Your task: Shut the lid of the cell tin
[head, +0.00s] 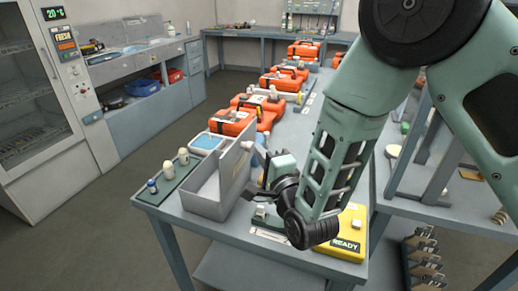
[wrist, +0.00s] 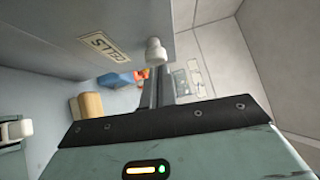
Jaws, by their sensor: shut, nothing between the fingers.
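The cell tin (head: 195,203) is a grey box near the front left of the bench, its top open and its pale inside showing. Its lid (head: 234,180) stands raised along the tin's right side. In the wrist view a grey panel labelled CELLS (wrist: 88,35), apparently the lid, fills the upper left, with a white knob (wrist: 156,52) at its edge. My gripper (head: 256,193) is on the right of the lid, low over the bench. In the wrist view its fingers (wrist: 158,84) are together and empty, close to the knob; contact cannot be told.
A yellow READY case (head: 347,240) lies right of my arm. Small bottles (head: 168,170) stand on a green strip left of the tin, near a blue-topped tray (head: 207,142). Orange cases (head: 232,122) line the bench behind. The floor at left is clear.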

